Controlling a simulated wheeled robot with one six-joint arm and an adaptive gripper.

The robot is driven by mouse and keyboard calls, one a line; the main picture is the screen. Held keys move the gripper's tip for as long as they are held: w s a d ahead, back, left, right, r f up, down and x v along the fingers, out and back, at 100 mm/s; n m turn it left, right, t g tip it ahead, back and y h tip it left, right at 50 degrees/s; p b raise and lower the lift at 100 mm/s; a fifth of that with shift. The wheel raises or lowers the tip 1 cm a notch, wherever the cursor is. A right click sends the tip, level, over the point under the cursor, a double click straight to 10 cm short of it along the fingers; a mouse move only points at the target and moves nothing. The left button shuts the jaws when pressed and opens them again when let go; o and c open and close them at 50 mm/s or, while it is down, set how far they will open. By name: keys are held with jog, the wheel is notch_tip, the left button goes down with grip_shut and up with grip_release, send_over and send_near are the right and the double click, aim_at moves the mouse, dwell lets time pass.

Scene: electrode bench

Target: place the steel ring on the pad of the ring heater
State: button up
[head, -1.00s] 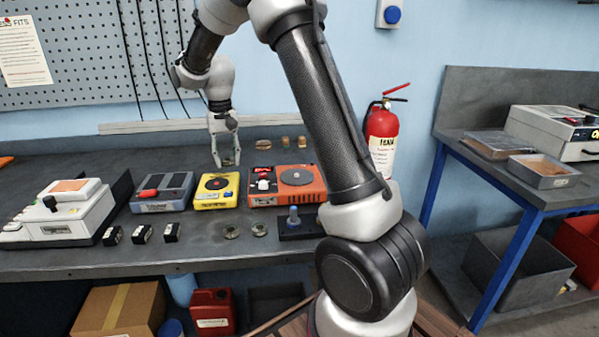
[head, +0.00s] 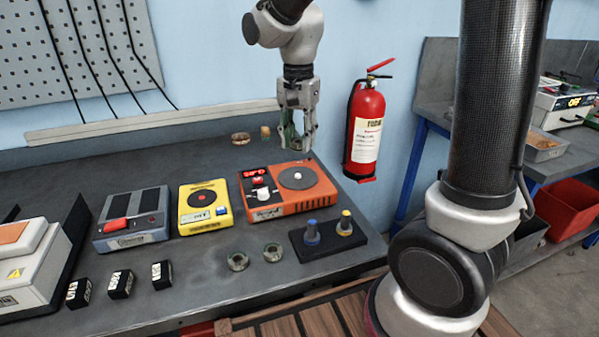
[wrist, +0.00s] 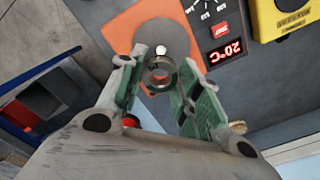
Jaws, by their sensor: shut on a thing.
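The ring heater (head: 288,190) is an orange box with a grey round pad (head: 297,178) and a small pale centre piece. In the wrist view the heater (wrist: 125,30) shows its pad (wrist: 178,38) and a display reading 20°C. My gripper (head: 300,146) is above and behind the heater, clear of it. In the wrist view, my gripper (wrist: 160,84) is shut on the steel ring (wrist: 160,73), held between the green fingertips. The ring overlaps the pad's near edge in that view but appears apart from it. The head view does not show the ring clearly.
A yellow device (head: 204,207) and a grey-blue device (head: 133,218) stand left of the heater. Two rings (head: 238,260) (head: 272,251) and a dark two-peg stand (head: 328,238) lie in front. Small brass pieces (head: 240,138) lie behind. A fire extinguisher (head: 366,125) hangs to the right.

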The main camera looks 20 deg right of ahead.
aim_at(298, 174)
notch_tip(298, 174, down, 8)
jog(key=shift+f, duration=0.1)
jog(key=shift+f, duration=0.15)
jog(key=o, duration=1.1)
notch_tip(298, 174, up, 12)
jog(key=s+d+r+n+t, duration=0.2)
jog(key=s+d+n, duration=0.2)
jog(key=s+d, duration=0.3)
jog(key=s+d+r+n+t, duration=0.1)
jog(key=s+d+n, duration=0.4)
jog(key=s, duration=0.7)
jog(key=d+t, duration=0.1)
jog(key=d, duration=0.1)
jog(key=shift+d+r, duration=0.35)
jog(key=shift+d, duration=0.05)
